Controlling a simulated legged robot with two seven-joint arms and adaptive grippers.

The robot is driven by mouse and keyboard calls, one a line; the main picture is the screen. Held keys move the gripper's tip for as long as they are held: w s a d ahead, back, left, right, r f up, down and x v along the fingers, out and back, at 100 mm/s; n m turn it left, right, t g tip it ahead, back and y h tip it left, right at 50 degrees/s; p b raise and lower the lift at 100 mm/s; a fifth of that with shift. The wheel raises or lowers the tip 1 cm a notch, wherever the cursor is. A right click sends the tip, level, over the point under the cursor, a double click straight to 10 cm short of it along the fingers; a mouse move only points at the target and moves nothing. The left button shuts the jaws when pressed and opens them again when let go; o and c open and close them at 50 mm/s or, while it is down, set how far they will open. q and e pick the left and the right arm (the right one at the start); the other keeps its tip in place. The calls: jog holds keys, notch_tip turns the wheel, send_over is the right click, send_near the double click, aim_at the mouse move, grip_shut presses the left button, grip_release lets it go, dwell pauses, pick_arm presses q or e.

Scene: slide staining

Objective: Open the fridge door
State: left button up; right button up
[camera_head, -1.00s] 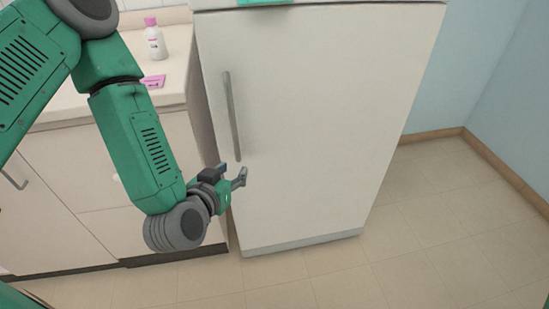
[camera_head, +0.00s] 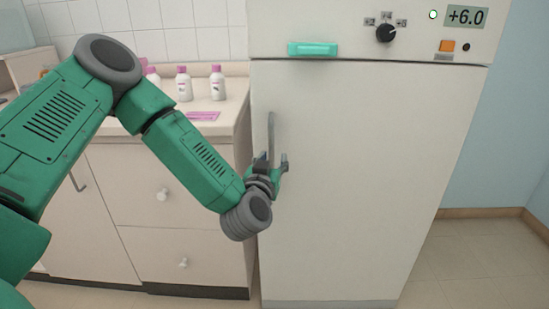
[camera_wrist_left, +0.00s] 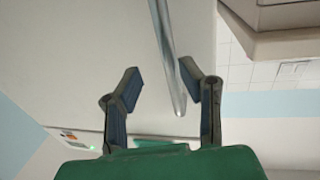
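The white fridge (camera_head: 350,200) stands in the middle of the head view, and its door is shut. Its vertical metal door handle (camera_head: 271,135) is on the left side of the door. My left gripper (camera_head: 273,160) is at the lower part of the handle, fingers pointing up. In the left wrist view my left gripper (camera_wrist_left: 158,85) is open, with the handle (camera_wrist_left: 168,60) reaching down between its two fingertips, closer to the right one. No grip on the handle shows. My right gripper is in neither view.
A counter (camera_head: 235,115) with drawers stands left of the fridge, bearing several pink-capped bottles (camera_head: 217,85) and a pink card (camera_head: 203,116). A control panel with a knob (camera_head: 386,33) and display (camera_head: 467,16) is above the door. Open floor (camera_head: 470,265) lies to the right.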

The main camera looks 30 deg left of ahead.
aim_at(272, 155)
pick_arm(q)
jog(key=w+a, duration=0.1)
jog(key=w, duration=0.1)
jog(key=a, duration=0.1)
jog(key=shift+w+a+f, duration=0.25)
jog(key=shift+w+a, duration=0.05)
jog(key=shift+w, duration=0.1)
jog(key=shift+a, duration=0.3)
jog(key=shift+d, duration=0.2)
jog(key=shift+c, duration=0.3)
jog(key=shift+d+r, duration=0.1)
jog(key=shift+d, duration=0.2)
jog(key=c, duration=0.7)
jog(key=shift+d+r, duration=0.1)
jog(key=shift+d, duration=0.15)
grip_shut()
